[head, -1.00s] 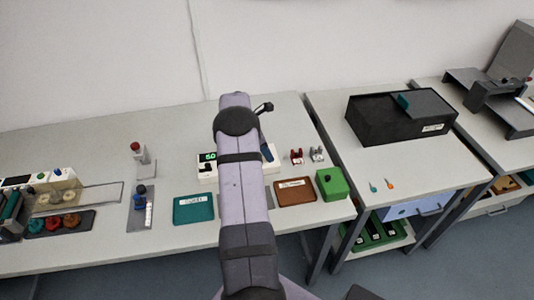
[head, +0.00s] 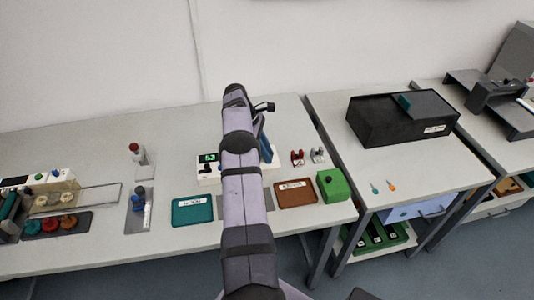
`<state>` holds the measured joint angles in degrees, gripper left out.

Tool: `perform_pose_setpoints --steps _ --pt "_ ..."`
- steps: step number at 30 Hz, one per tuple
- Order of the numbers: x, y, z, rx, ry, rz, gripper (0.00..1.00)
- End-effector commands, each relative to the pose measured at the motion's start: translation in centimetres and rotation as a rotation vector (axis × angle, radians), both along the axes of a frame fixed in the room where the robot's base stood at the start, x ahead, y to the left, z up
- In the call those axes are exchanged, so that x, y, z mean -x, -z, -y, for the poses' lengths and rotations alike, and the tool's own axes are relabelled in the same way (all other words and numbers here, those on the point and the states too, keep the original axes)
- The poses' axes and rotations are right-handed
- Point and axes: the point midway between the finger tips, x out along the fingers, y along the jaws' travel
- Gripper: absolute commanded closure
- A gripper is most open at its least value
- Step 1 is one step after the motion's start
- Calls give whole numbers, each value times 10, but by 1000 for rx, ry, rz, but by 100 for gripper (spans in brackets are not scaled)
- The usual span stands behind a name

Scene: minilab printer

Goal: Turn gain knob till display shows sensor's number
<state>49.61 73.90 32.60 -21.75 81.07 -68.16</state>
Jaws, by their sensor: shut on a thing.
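The white device (head: 208,176) stands at the back of the bench, partly behind my arm. Its green lit display (head: 208,157) shows a number that I read as 6.3, but the digits are small. The gain knob is hidden behind my arm. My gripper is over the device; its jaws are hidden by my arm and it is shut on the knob. A blue upright thing (head: 265,150) shows just right of my arm. I cannot make out a sensor's number in this view.
A teal tray (head: 193,209) and a brown tray (head: 295,193) lie in front of the device. A green box (head: 332,184) and a red clip-like piece (head: 297,158) are to the right. A red-topped stand (head: 138,153) is to the left. Bench room behind is clear.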

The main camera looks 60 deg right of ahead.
Motion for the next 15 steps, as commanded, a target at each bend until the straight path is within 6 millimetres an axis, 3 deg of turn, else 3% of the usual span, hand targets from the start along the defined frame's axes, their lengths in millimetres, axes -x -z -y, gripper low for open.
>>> perform_pose_setpoints --steps 11,12,14,15 --pt "0 -1 0 0 4 0 100" --pt "0 -1 0 0 4 0 78" --pt "0 -1 0 1 4 0 63" --pt "0 -1 0 1 4 0 62"
